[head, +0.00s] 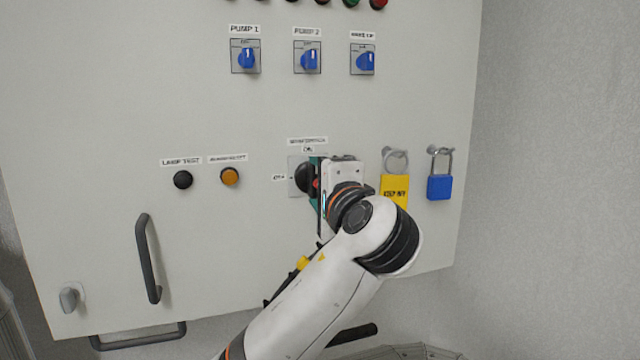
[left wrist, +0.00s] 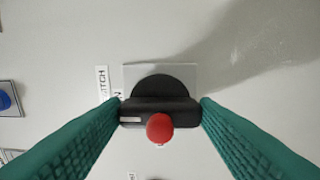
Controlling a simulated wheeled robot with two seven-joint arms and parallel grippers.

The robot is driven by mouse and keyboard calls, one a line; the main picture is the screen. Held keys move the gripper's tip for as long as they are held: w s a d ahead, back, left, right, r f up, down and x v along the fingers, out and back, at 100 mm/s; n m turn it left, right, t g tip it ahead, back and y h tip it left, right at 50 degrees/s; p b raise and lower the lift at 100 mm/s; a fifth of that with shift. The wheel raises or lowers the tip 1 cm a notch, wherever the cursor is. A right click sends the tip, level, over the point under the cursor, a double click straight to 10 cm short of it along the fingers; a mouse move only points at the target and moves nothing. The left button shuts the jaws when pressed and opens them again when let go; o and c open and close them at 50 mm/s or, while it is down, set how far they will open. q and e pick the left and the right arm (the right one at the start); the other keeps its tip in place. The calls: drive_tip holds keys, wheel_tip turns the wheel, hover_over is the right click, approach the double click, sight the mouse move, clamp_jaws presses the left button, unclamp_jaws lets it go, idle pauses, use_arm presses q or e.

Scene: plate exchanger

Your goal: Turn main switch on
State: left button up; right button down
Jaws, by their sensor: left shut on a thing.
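The main switch (left wrist: 165,88) is a black rotary knob with a red round end on a light grey plate. In the left wrist view its handle bar lies crosswise between the two green fingers. In the head view the main switch (head: 303,179) is partly hidden behind my left gripper (head: 317,186). My left gripper (left wrist: 160,112) is shut on the handle, one finger at each end of the bar. A label reading "ON" is partly visible above the switch in the head view. My right gripper does not show.
Blue selector knobs (head: 309,60) sit above. A black button (head: 183,180) and an orange button (head: 229,176) are to the left. A dark door handle (head: 148,258) is lower left.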

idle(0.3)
use_arm(q)
drive_tip(key=o, duration=1)
drive_tip(key=b+v, duration=0.5)
drive_tip(key=v, duration=0.7)
